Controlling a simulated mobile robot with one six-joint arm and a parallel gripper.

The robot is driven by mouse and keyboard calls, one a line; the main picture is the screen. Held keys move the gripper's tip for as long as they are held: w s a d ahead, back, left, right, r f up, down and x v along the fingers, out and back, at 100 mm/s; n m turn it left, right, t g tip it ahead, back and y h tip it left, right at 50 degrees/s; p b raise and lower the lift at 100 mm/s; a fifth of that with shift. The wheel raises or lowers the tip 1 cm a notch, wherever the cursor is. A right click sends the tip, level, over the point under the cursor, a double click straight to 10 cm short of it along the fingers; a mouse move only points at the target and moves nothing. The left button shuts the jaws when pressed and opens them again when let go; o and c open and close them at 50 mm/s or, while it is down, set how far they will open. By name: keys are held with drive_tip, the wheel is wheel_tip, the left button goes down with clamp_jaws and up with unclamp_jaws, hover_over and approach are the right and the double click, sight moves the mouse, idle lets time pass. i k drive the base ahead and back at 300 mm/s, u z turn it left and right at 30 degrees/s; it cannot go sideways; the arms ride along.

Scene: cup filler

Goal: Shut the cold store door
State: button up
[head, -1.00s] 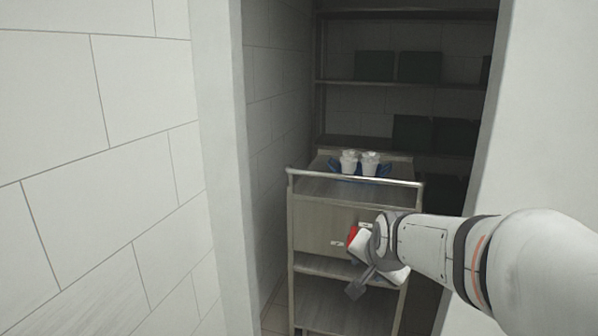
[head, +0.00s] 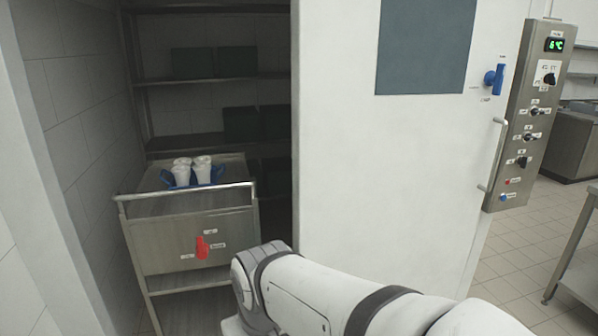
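The cold store door (head: 385,190) is a tall white panel with a dark grey window (head: 426,45). It stands open, with the dark inside of the store showing to its left. A pale upright bar handle (head: 493,155) is near its right edge, and a blue lever (head: 496,79) sits higher up. My arm reaches in from the lower right, in front of the door's lower part. Its wrist is at the bottom middle, near the cart. The fingers of my gripper do not show.
In the store, a steel cart (head: 190,240) with a red lever (head: 202,246) carries white cups (head: 202,169) on a blue holder. Shelves (head: 210,78) with dark boxes stand behind. A control panel (head: 526,120) with a green display is at right. Tiled floor (head: 520,235) shows beyond the door.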

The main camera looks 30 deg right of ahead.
sight(399, 126)
drive_tip(key=z, duration=1.95)
drive_tip(key=i, duration=1.15)
drive_tip(key=u, duration=0.15)
